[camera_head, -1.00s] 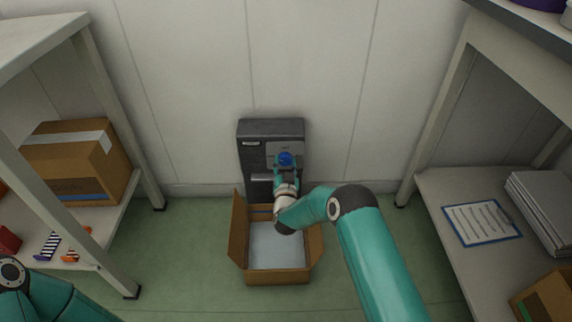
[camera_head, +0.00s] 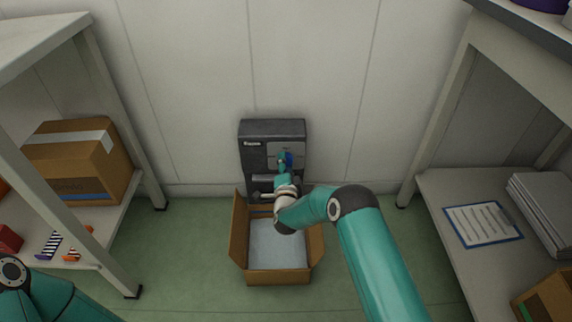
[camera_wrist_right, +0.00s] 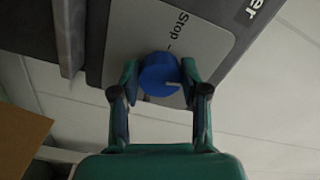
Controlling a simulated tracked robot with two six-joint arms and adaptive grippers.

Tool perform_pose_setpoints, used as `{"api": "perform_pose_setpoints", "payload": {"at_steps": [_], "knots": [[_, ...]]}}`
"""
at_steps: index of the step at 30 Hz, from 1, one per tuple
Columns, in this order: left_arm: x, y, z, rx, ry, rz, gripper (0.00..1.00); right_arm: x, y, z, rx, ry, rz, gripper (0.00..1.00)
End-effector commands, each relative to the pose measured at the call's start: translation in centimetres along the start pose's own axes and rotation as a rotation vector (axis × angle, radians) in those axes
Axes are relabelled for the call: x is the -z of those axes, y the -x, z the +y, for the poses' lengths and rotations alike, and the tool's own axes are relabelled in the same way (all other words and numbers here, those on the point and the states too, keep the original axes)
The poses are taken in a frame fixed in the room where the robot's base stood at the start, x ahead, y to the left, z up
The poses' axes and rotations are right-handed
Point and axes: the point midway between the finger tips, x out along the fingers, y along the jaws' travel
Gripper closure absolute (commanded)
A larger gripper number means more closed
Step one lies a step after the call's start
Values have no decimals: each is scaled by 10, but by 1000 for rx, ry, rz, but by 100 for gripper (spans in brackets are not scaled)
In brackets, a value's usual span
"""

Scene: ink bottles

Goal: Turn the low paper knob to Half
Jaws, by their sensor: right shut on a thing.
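The blue knob (camera_wrist_right: 159,74) sits on a light grey plate (camera_wrist_right: 165,28) on the front of a dark dispenser (camera_head: 258,131). In the right wrist view a "Stop" label with a tick is above the knob, and the knob's white pointer line faces right, away from that tick. No Half label is readable. My right gripper (camera_wrist_right: 160,70) is shut on the knob, one finger on each side. In the head view the knob (camera_head: 289,158) is partly hidden by a finger. My left gripper is out of view; only part of that arm shows at bottom left.
An open cardboard box (camera_head: 277,277) with a pale bottom stands on the floor below the dispenser. A shelf with a taped carton (camera_head: 76,165) is at left. A shelf with a clipboard (camera_head: 482,224) and stacked sheets (camera_head: 545,207) is at right.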

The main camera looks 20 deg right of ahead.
Motion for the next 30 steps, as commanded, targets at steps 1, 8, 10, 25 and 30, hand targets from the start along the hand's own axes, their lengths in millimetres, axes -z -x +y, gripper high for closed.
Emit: {"api": "perform_pose_setpoints", "payload": {"at_steps": [1, 8, 10, 25, 30], "knots": [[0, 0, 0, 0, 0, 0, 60, 3, 0, 4, -10, -34, 6, 90], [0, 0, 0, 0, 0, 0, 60, 3, 0, 5, -11, -147, 8, 90], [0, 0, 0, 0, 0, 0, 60, 3, 0, 5, -11, -168, 8, 90], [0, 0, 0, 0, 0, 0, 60, 4, 1, 6, -13, -199, 10, 90], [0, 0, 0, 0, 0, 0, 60, 3, 1, 6, -12, -198, 8, 37]]}}
